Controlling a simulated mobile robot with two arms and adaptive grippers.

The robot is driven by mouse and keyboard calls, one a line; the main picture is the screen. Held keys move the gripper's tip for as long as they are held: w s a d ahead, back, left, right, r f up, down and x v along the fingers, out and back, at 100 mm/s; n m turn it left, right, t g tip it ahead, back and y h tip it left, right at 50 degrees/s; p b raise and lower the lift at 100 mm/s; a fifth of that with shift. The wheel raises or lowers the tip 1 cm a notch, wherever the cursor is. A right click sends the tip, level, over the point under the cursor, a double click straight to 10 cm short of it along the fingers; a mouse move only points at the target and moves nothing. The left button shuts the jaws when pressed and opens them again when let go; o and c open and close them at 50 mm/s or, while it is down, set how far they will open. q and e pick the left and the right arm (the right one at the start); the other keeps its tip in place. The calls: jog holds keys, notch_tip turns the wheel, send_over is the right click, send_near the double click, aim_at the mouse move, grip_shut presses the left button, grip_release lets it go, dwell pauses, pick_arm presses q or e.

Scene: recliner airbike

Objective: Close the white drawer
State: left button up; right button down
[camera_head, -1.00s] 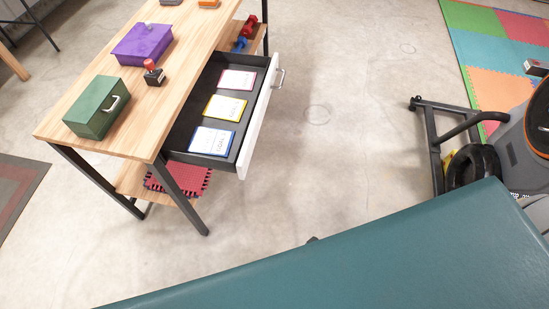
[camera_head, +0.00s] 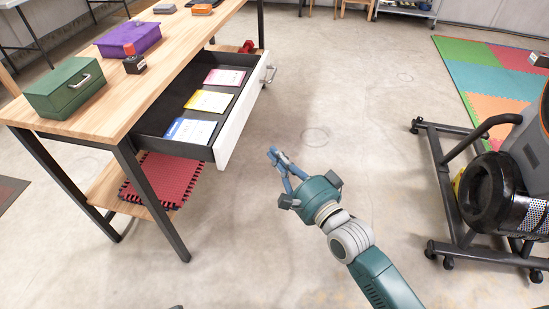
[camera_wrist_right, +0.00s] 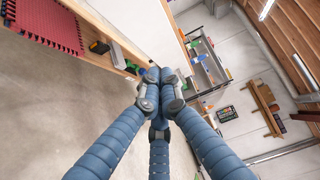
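The white drawer (camera_head: 243,117) stands pulled out from the wooden table in the head view. It has a white front, a metal handle (camera_head: 269,74) and a dark inside holding three cards with pink, yellow and blue edges. My right gripper (camera_head: 275,156) is in front of the drawer, to the right of its near end and apart from it. Its fingers come together at the tips, with nothing between them; the right wrist view also shows the fingertips meeting (camera_wrist_right: 160,88). A pale panel behind them there may be the drawer front. My left gripper is not in view.
The wooden table (camera_head: 75,122) bears a green box (camera_head: 66,88), a purple box (camera_head: 128,38) and a stamp (camera_head: 133,62). Red mats (camera_head: 165,180) lie on its lower shelf. A wheeled exercise machine (camera_head: 487,190) stands at right. The floor between is clear.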

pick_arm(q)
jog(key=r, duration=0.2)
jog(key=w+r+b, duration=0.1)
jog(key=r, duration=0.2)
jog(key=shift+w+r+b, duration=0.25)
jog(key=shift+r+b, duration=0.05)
pick_arm(e)
jog(key=w+a, duration=0.3)
jog(key=w, duration=0.1)
jog(key=w+a, duration=0.4)
jog(key=shift+w+a, duration=0.15)
jog(key=shift+a, duration=0.05)
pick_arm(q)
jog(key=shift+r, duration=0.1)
pick_arm(e)
jog(key=shift+a, duration=0.1)
